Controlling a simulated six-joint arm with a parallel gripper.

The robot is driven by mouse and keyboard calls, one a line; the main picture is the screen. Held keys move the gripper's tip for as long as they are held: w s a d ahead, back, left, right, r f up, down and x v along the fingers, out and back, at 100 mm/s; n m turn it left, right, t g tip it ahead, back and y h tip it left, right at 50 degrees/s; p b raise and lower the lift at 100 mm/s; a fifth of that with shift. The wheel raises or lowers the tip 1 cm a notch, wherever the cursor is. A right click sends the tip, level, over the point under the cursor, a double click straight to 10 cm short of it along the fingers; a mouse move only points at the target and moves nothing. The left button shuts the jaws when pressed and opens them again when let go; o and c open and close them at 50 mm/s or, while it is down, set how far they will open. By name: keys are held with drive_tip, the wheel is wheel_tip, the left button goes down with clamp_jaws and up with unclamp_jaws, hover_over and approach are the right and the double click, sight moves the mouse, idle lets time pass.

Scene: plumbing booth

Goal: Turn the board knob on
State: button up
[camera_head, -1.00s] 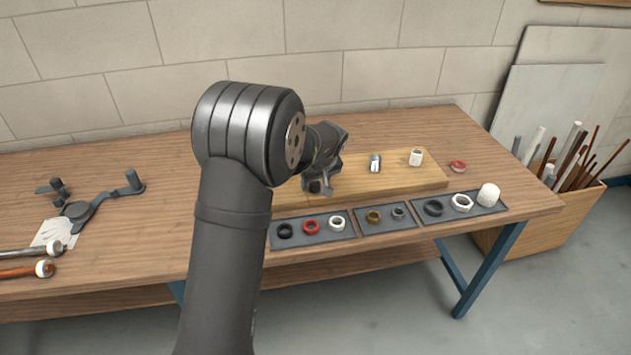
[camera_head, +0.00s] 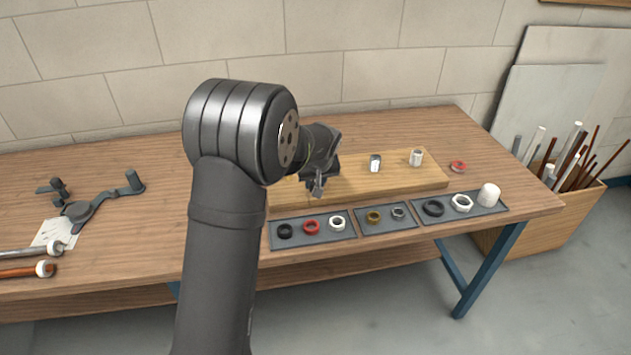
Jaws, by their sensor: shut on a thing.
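The wooden board (camera_head: 400,181) lies on the bench, with a small metal fitting (camera_head: 375,163) and a white and metal fitting (camera_head: 416,157) standing on its right part. My gripper (camera_head: 318,187) is low over the left part of the board, pointing down. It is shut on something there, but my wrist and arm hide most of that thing. I cannot make out the board knob or which way it is turned. The left end of the board is also hidden behind my arm.
Grey trays (camera_head: 312,239) with several rings and nuts line the bench's front edge. A red ring (camera_head: 458,167) lies right of the board. A dark wrench-like tool (camera_head: 95,207) and pipes (camera_head: 28,272) lie at left. A wooden crate (camera_head: 545,222) of rods stands at right.

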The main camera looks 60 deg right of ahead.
drive_tip(key=m, duration=0.2)
drive_tip(key=m+g+h, duration=0.1)
drive_tip(key=m, duration=0.1)
drive_tip(key=shift+w+a+g, duration=0.1)
drive_tip(key=shift+w+g, duration=0.05)
drive_tip(key=shift+g, duration=0.15)
drive_tip(key=m+g, duration=0.1)
drive_tip(key=m, duration=0.3)
drive_tip(key=shift+w, duration=0.1)
drive_tip(key=m+g, duration=0.1)
drive_tip(key=m, duration=0.2)
drive_tip(key=shift+m+g, duration=0.3)
drive_tip(key=shift+g, duration=0.1)
drive_tip(key=shift+w+m+g, duration=0.15)
drive_tip(key=shift+m+g, duration=0.45)
drive_tip(key=shift+m, duration=1.4)
drive_tip(key=shift+y, duration=0.3)
drive_tip(key=o, duration=1)
